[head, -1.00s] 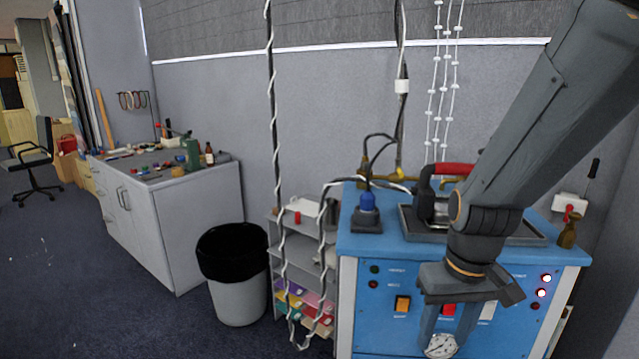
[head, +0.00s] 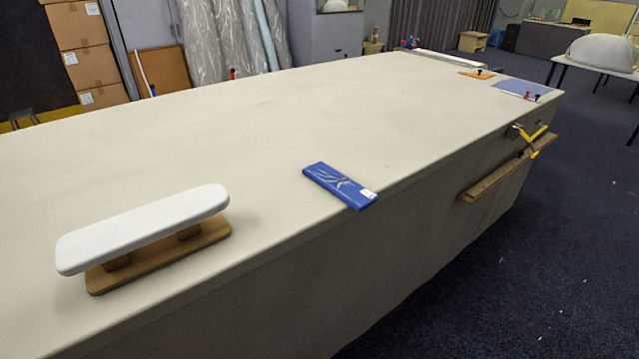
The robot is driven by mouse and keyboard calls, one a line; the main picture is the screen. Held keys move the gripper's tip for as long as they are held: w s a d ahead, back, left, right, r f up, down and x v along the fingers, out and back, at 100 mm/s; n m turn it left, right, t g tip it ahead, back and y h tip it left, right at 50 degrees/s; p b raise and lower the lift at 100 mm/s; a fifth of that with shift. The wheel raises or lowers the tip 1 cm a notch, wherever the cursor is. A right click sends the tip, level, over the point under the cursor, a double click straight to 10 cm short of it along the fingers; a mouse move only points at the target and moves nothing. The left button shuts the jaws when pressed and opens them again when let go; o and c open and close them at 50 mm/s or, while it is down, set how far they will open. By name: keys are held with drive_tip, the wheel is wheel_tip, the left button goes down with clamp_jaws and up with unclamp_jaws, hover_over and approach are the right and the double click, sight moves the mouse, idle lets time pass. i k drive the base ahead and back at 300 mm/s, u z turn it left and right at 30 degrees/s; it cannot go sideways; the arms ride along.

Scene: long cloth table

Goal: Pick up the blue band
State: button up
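The blue band (head: 338,184) lies flat on the long cloth-covered table (head: 260,120), close to its front edge. It is a folded blue strip with pale markings and a small white label at its right end. Nothing touches it. My gripper is not in the head view now, so its state does not show.
A white padded sleeve board (head: 145,228) on a wooden base stands left of the band. An orange piece (head: 478,75) and a blue-grey sheet (head: 522,89) lie at the far right end. A wooden bar (head: 505,170) sticks out from the table's side. The table around the band is clear.

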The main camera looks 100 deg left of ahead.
sight(353, 194)
drive_tip(key=u, duration=1.9)
drive_tip(key=i, duration=1.95)
drive_tip(key=u, duration=1.55)
